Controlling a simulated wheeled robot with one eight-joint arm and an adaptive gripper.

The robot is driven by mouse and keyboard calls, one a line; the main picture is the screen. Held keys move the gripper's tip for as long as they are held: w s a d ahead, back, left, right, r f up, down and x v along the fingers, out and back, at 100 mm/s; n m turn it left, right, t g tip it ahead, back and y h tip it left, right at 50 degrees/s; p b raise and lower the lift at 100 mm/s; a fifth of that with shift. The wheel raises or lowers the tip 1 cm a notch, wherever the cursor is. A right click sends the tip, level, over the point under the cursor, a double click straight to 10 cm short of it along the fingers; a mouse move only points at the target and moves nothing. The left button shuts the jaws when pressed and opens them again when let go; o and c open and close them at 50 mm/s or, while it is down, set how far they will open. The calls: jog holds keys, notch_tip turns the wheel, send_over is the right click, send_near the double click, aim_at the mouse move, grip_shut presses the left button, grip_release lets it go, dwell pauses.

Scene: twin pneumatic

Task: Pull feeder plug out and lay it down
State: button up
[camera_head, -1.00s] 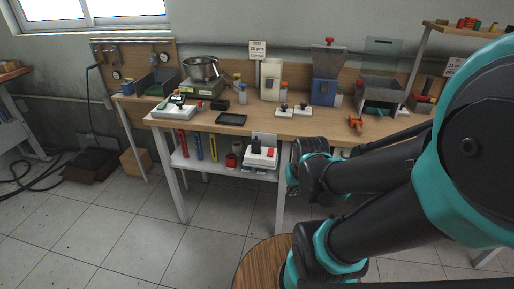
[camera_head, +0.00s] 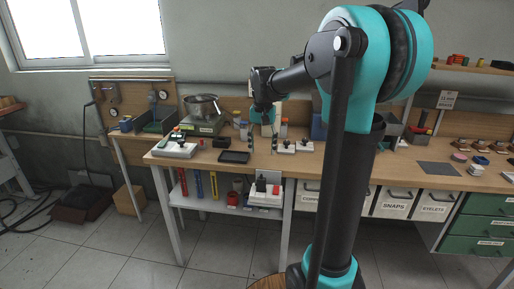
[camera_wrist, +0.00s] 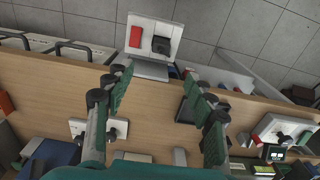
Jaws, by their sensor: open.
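In the wrist view the box (camera_wrist: 153,21) shows at the top, with the black plug (camera_wrist: 161,45) right of the red block. I cannot tell by label whether this is the feeder plug. My gripper (camera_head: 262,148) is open and empty above the bench's front part, fingers pointing down. In the wrist view its green-padded fingers (camera_wrist: 158,78) are spread wide, with the box beyond their tips.
A similar white box (camera_head: 174,150) with coloured parts stands at the bench's left. A black tray (camera_head: 234,157) and white blocks with black knobs (camera_head: 304,146) flank my gripper. The bench's front edge overhangs the shelf. Labelled drawers (camera_head: 393,203) hang to the right.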

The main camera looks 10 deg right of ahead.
aim_at(261, 178)
notch_tip(261, 178, down, 17)
jog(key=shift+w+a+f, duration=0.1)
jog(key=shift+w, duration=0.05)
dwell(0.5)
grip_shut()
dwell(0.6)
jog(key=shift+r, duration=2.1)
dwell(0.6)
jog(key=shift+r, duration=1.95)
